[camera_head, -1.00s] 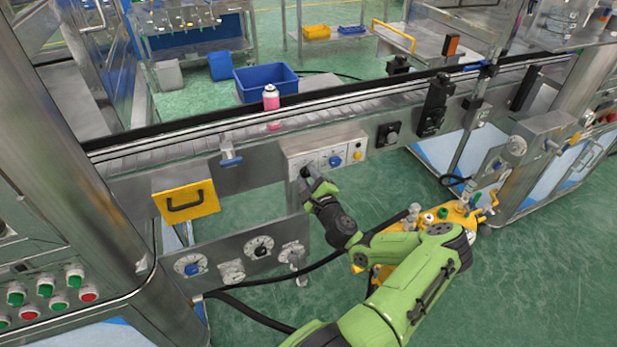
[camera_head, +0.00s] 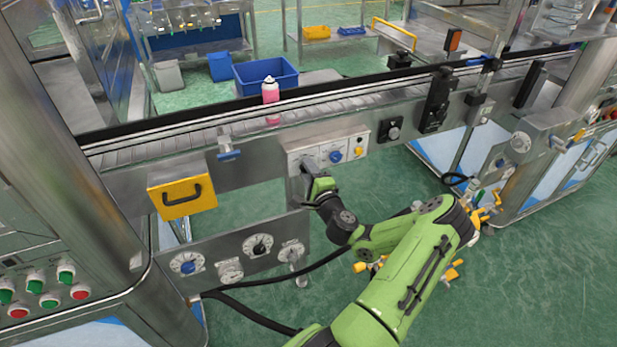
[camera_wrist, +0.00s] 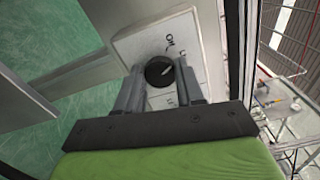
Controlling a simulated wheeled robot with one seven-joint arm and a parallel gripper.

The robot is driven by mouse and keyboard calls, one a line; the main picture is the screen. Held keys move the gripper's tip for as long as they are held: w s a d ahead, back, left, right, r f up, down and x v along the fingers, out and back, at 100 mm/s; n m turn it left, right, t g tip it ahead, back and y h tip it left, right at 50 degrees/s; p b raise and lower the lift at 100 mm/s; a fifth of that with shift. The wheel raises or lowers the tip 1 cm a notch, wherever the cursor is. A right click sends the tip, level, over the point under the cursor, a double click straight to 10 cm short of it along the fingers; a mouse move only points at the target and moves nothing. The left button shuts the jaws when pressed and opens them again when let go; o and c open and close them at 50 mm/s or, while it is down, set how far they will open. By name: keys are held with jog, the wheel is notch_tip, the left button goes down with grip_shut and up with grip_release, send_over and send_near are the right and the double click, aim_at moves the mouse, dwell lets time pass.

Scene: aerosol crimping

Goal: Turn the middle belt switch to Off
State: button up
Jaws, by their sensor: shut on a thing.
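A black round switch knob (camera_wrist: 159,71) sits on a light plate (camera_wrist: 141,44) in the wrist view. In the head view my gripper (camera_head: 307,168) is at the left part of the control panel (camera_head: 346,141) on the conveyor's front, and the held knob is hidden there. A blue knob (camera_head: 335,156) and a yellow knob (camera_head: 358,153) show to its right.
The conveyor (camera_head: 190,138) carries a pink can (camera_head: 270,91). A yellow handled cover (camera_head: 182,195) hangs left of the panel. A lower plate with dials (camera_head: 258,246) stands below. Black cables run under my arm. Green floor is open at right.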

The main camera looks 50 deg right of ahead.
jog(key=shift+f+n+b, duration=0.15)
jog(key=shift+n+b, duration=1.85)
jog(key=shift+n, duration=0.2)
jog(key=o, duration=1)
jog(key=shift+o, duration=0.2)
jog(key=p+v, duration=0.8)
jog(key=v, duration=0.7)
jog(key=shift+s+a, duration=0.15)
jog(key=shift+s, duration=0.2)
